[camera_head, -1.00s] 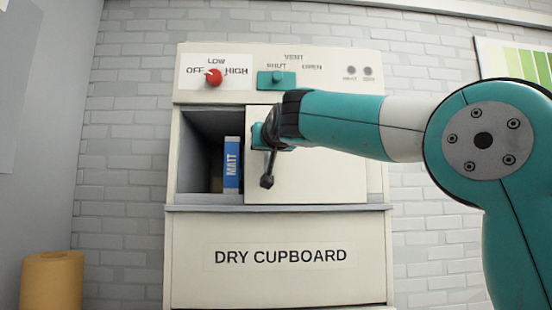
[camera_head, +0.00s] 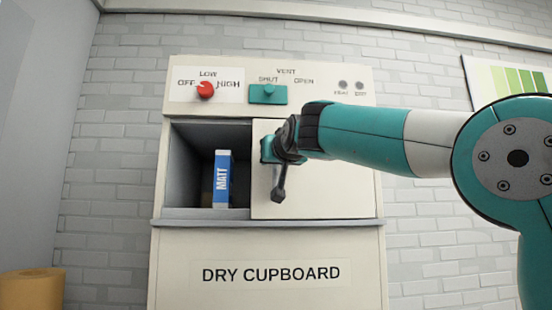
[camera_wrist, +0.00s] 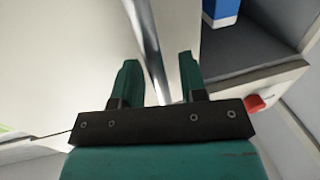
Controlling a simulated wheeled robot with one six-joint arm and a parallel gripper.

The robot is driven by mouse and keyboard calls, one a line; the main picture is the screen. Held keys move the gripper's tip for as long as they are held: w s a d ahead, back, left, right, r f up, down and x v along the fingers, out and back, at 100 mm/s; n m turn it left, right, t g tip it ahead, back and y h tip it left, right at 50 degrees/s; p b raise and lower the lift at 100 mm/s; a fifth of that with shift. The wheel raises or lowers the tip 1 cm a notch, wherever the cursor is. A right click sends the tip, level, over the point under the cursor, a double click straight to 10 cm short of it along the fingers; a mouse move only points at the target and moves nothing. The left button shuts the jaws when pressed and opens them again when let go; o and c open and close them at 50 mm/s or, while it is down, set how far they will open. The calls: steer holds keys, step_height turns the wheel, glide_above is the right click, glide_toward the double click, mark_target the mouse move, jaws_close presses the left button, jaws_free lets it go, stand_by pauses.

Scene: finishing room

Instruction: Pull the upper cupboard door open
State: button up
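The upper cupboard door (camera_head: 330,185) is a flat cream panel covering the right part of the upper compartment. The compartment's left part is uncovered, with a blue MATT box (camera_head: 222,180) inside. My gripper (camera_head: 273,150) is at the door's left edge. In the wrist view my gripper (camera_wrist: 160,75) has its two teal fingers apart. A silver handle bar (camera_wrist: 147,40) runs between them in front of the cream door (camera_wrist: 70,50), with a gap visible on both sides. A dark bar (camera_head: 279,183) hangs below the gripper; I cannot tell its exact contact with the fingers.
Above the compartment are a red knob (camera_head: 205,90) and a teal vent slider (camera_head: 268,94). A lower front (camera_head: 230,245) reads DRY CUPBOARD, below a grey ledge (camera_head: 200,223). A yellow-brown roll (camera_head: 32,290) stands at lower left. A grey wall is at the left.

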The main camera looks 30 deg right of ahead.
steer(key=shift+s, duration=0.15)
steer(key=s+a+b, duration=0.3)
steer(key=s+b, duration=0.3)
steer(key=s, duration=1.1)
